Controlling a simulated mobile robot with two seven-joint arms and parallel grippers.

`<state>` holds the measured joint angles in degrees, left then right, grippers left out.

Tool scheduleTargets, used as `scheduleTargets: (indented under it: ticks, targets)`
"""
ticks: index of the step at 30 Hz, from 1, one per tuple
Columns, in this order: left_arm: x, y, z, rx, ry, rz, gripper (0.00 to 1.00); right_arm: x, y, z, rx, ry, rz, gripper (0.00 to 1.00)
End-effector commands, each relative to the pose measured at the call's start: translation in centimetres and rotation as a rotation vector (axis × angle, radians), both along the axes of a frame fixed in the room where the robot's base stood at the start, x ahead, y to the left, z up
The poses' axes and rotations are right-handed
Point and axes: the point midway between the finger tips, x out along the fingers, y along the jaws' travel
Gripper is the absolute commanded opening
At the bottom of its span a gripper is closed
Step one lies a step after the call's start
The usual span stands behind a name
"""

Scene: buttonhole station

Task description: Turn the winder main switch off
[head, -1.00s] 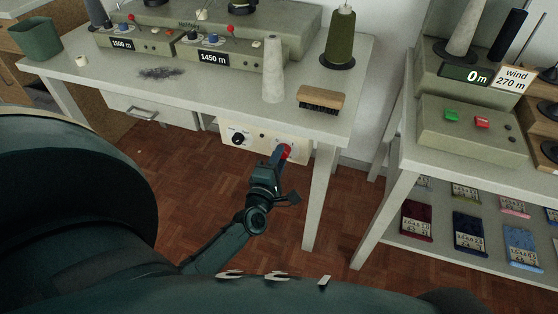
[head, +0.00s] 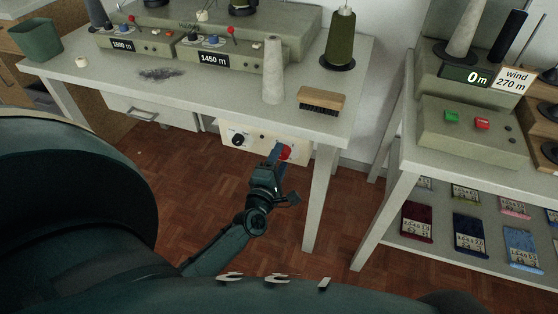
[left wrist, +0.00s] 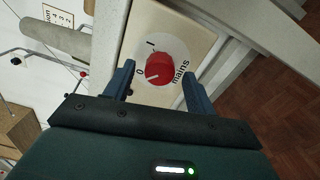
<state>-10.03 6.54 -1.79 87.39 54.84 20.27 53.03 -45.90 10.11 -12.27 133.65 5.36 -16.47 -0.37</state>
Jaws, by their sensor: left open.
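The main switch is a red round knob (head: 285,152) on a cream panel (head: 262,150) under the front edge of the left table. In the left wrist view the red knob (left wrist: 159,68) is marked "mains", with 0 and I beside it. A pale line on the knob is at its lower left, towards the 0. My left gripper (head: 279,152) is at the panel in the head view. In the left wrist view my left gripper (left wrist: 160,78) is open, one finger on each side of the knob, with gaps visible between fingers and knob. My right gripper is not in view.
A black knob (head: 238,140) is on the panel's left part. A table leg (head: 320,195) stands just right of the panel. Above, the table holds a brush (head: 321,100), a pale cone (head: 273,70) and machines. The right table has green (head: 451,117) and red (head: 482,124) buttons.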

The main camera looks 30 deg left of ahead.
Motion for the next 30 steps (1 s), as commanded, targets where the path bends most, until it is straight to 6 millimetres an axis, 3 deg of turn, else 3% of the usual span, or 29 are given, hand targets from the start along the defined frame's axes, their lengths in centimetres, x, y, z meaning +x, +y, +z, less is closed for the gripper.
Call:
scheduleTargets:
  ticks: [7, 21, 30]
  targets:
    - [-1.6, -0.4, -0.1, 0.001, 0.002, 0.0, 0.56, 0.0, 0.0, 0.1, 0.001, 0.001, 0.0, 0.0]
    - [-11.0, -2.6, -0.2, 0.0, 0.003, -0.001, 0.56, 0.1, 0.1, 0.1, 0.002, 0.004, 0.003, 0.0]
    - [-12.8, -3.1, -0.2, 0.0, 0.0, -0.001, 0.56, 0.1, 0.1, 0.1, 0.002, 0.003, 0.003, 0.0]
